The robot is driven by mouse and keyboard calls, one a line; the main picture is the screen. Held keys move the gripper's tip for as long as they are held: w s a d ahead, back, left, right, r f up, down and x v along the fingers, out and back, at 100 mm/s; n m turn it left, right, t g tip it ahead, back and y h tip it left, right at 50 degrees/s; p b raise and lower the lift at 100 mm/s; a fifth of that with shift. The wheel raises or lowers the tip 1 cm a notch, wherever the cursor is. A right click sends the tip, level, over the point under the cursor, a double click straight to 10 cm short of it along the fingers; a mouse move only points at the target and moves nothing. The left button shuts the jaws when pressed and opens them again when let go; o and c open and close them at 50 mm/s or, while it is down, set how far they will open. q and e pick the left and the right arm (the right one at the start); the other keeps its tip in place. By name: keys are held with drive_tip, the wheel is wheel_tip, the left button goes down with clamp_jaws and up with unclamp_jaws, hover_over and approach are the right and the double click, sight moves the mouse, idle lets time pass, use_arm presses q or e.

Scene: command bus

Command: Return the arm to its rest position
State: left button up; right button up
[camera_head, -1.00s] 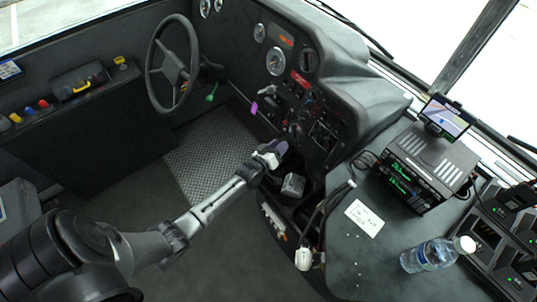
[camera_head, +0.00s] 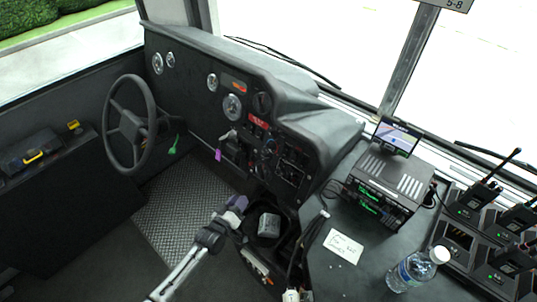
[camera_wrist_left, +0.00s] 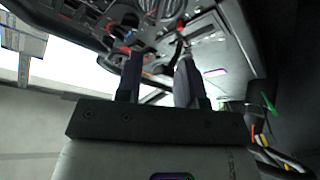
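My left gripper (camera_head: 238,203) shows in the head view in front of the lower dashboard (camera_head: 285,165), beside an open cavity with a small grey box (camera_head: 269,225) in it. In the left wrist view the same gripper (camera_wrist_left: 158,72) has its two dark fingers apart, with nothing between them. The dashboard's underside and dials show beyond the fingers there. My left forearm comes in from the bottom of the head view. My right gripper is not in view.
The steering wheel (camera_head: 130,122) stands left of my gripper. A green tag (camera_head: 174,145) and a purple tag (camera_head: 218,155) hang from the dashboard. On the right counter are a radio unit (camera_head: 383,190), a paper note (camera_head: 343,246), a water bottle (camera_head: 415,270) and charging handsets (camera_head: 480,195). Floor plate (camera_head: 185,205) is clear.

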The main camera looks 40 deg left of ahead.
use_arm(q)
wheel_tip(320, 180, down, 5)
drive_tip(key=s+d+m+g+h, duration=0.2)
drive_tip(key=d+m+g, duration=0.1)
drive_tip(key=m+g, duration=0.3)
drive_tip(key=s+d+r+m+g, duration=0.2)
drive_tip(key=s+d+r+g, duration=0.1)
drive_tip(key=s+d+r, duration=0.4)
drive_tip(key=s+d+r+m+g, duration=0.25)
drive_tip(key=s+r, duration=0.25)
drive_tip(key=s, duration=0.4)
drive_tip(key=s+d+f+g, duration=0.2)
drive_tip(key=s+d+f, duration=0.1)
drive_tip(key=s, duration=0.6)
wheel_tip(320, 180, up, 19)
drive_tip(key=p, duration=1.9)
drive_tip(key=shift+s+d+f, duration=0.15)
drive_tip(key=shift+s+f, duration=0.05)
drive_tip(key=shift+s, duration=0.05)
